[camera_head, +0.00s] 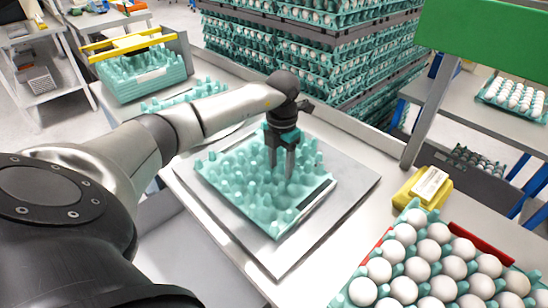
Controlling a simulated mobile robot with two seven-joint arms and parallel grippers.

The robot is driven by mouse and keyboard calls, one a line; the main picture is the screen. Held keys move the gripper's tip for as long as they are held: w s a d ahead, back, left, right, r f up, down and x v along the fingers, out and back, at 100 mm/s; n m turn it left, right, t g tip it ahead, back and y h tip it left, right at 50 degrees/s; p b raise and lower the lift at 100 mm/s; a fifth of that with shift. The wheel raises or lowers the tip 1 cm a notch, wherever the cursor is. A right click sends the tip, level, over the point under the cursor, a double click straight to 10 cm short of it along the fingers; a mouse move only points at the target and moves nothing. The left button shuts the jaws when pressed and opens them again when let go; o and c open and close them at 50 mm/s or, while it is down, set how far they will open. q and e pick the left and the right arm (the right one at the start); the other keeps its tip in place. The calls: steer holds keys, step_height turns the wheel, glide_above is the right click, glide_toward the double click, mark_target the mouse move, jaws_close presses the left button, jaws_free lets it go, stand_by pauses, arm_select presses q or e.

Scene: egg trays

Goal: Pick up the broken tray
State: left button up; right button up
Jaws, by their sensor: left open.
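An empty teal egg tray (262,205) lies on a grey metal plate (345,190) in the middle of the head view. A dark strip shows along its right side. I cannot make out clear damage on it. My left gripper (282,176) points down over the middle of this tray, fingers apart, with nothing seen between them. I cannot tell whether the fingertips touch the tray. My right gripper is not in view.
A teal tray of white eggs (350,290) stands at the lower right, with a yellow device (422,188) behind it. A stack of empty trays (150,82) is at the back left. Tall stacks of egg trays (310,50) stand behind the plate. A green panel (490,35) is at the upper right.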

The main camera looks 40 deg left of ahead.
arm_select(q)
steer(key=shift+c, duration=0.2)
jaws_close()
steer(key=shift+r, duration=0.1)
stand_by(1.0)
